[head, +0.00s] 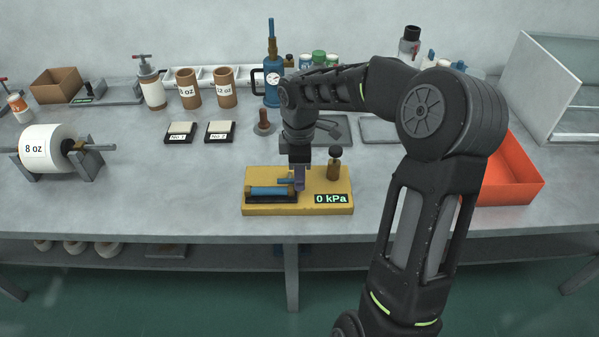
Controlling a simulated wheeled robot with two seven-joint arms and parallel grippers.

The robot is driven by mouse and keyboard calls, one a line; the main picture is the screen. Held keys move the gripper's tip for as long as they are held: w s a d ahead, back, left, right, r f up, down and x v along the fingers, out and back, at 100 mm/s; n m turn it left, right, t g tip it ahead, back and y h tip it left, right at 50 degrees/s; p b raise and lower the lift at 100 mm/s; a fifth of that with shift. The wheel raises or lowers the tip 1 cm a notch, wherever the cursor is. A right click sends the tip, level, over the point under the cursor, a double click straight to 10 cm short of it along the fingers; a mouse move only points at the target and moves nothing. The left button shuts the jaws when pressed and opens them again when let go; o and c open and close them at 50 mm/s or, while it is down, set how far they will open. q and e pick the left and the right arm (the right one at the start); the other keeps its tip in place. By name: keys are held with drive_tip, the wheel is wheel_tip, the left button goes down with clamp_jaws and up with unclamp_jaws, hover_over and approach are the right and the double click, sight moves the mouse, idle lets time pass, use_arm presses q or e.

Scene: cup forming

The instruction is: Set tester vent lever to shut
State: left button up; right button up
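The tester is a yellow base (325,210) at the front of the bench, with a blue cylinder (270,191) lying along its left part. Its display (331,199) reads 0 kPa. A brown post with a black knob (335,152) stands upright at its back right. My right gripper (299,170) points down over the middle of the tester, at the right end of the cylinder. A small purple upright piece (299,179) shows right below it; I cannot tell whether this is the vent lever or whether the fingers hold it. My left gripper is out of view.
An orange bin (512,180) stands at the right, partly behind my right arm. An 8 oz roll (48,148) on a stand is at the left. Brown cups (188,88) and a blue pump (272,80) stand behind.

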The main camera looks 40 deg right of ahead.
clamp_jaws()
idle(0.4)
idle(1.1)
